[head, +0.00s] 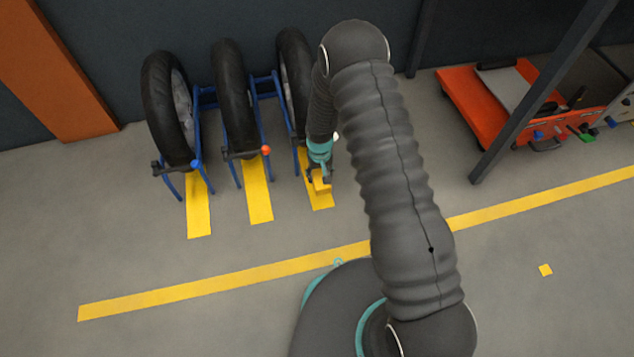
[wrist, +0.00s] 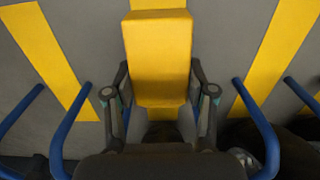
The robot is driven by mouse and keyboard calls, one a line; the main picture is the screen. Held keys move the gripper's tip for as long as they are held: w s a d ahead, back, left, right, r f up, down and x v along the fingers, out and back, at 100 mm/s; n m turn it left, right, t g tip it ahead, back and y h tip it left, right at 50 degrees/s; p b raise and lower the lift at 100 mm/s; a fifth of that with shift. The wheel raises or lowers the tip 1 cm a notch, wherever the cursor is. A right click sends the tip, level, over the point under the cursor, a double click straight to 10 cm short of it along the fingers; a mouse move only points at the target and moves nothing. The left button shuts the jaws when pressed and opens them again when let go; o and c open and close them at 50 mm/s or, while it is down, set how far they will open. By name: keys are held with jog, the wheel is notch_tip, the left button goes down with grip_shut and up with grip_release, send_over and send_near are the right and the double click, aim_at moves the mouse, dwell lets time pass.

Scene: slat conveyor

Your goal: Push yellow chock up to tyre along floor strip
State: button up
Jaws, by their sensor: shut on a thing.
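The yellow chock (head: 322,187) is on or just above the right-hand yellow floor strip (head: 318,202), in front of the rack's right bay. My gripper (head: 319,176) points down and is shut on the chock. In the wrist view the chock (wrist: 158,55) fills the space between the two dark fingers (wrist: 158,88), one on each side. The right tyre (head: 293,75) stands upright in the blue rack behind my wrist, partly hidden by my arm. Any gap between chock and tyre is hidden.
Blue rack tubes (wrist: 58,130) flank my gripper on both sides. Two other tyres, the middle one (head: 233,100) and the left one (head: 165,108), stand to the left. An orange cart (head: 474,103) and a dark post (head: 540,95) are at right.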

aim_at(320, 174)
jog(key=shift+f+b, duration=0.4)
jog(key=shift+f, duration=3.6)
jog(key=shift+f, duration=0.3)
jog(key=o, duration=1.3)
jog(key=shift+r, duration=0.1)
jog(key=shift+o, duration=0.2)
notch_tip(320, 174, up, 12)
jog(key=shift+d+r+p, duration=0.1)
jog(key=shift+r+p, duration=0.15)
jog(key=shift+p, duration=0.45)
